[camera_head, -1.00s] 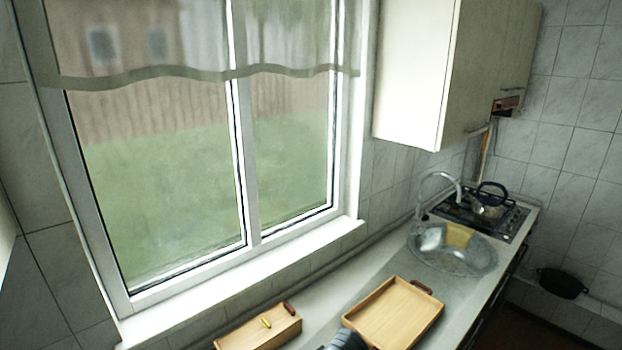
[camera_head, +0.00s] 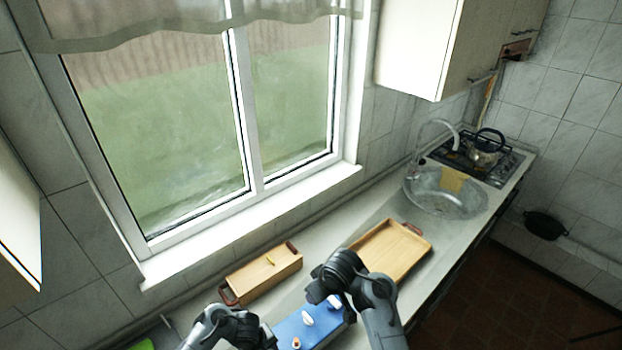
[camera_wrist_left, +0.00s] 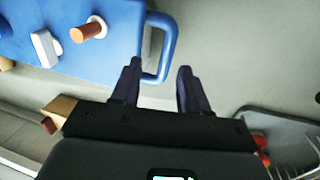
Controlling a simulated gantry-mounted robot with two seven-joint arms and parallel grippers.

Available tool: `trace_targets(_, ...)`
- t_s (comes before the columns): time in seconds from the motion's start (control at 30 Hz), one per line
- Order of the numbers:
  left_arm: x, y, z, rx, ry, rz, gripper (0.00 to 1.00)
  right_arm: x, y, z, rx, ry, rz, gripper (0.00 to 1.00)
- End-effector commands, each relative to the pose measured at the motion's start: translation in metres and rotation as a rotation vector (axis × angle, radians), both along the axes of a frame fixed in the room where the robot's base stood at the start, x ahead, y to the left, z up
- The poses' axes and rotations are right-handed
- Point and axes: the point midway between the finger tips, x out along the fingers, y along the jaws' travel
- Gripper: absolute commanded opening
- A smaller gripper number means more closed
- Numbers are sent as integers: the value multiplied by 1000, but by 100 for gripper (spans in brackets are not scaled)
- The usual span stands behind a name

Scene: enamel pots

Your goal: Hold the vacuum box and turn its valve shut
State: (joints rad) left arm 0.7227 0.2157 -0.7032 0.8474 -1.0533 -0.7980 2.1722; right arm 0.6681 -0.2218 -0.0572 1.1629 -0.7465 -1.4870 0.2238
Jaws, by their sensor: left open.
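The blue vacuum box (camera_head: 290,332) lies on the counter at the bottom of the head view, partly covered by my arms. It carries white fittings (camera_head: 307,318) and an orange-tipped knob (camera_head: 296,343). The left wrist view shows its blue top (camera_wrist_left: 115,40), a white lever-like piece (camera_wrist_left: 45,48), an orange-brown knob (camera_wrist_left: 88,30) and a blue loop handle (camera_wrist_left: 162,50). My left gripper (camera_wrist_left: 157,82) is open, its fingertips near the handle's lower end; I cannot tell whether they straddle it. My right gripper (camera_head: 330,288) is above the box's far side, its fingers unclear.
A wooden box (camera_head: 262,275) with a yellow item on top stands by the window. A wooden tray (camera_head: 392,250) lies beyond the vacuum box, before the glass sink (camera_head: 445,195) and stove with kettle (camera_head: 485,150). A green item (camera_head: 142,345) is at bottom left.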

Motion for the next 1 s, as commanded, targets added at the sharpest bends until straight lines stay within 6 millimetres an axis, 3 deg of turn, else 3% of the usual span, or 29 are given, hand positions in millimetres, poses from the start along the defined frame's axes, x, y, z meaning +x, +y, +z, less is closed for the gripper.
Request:
trace_targets(0.2,0,0,-1,0,0,0,45,0,0,0,0,0,0,38)
trace_targets(0.4,0,0,0,1,1,0,74,0,0,0,0,0,0,38)
trace_targets(0.77,0,1,3,-1,1,0,74,0,0,0,0,0,0,38)
trace_targets(1.0,-3,4,30,-2,-2,-2,74,0,0,0,0,0,0,38)
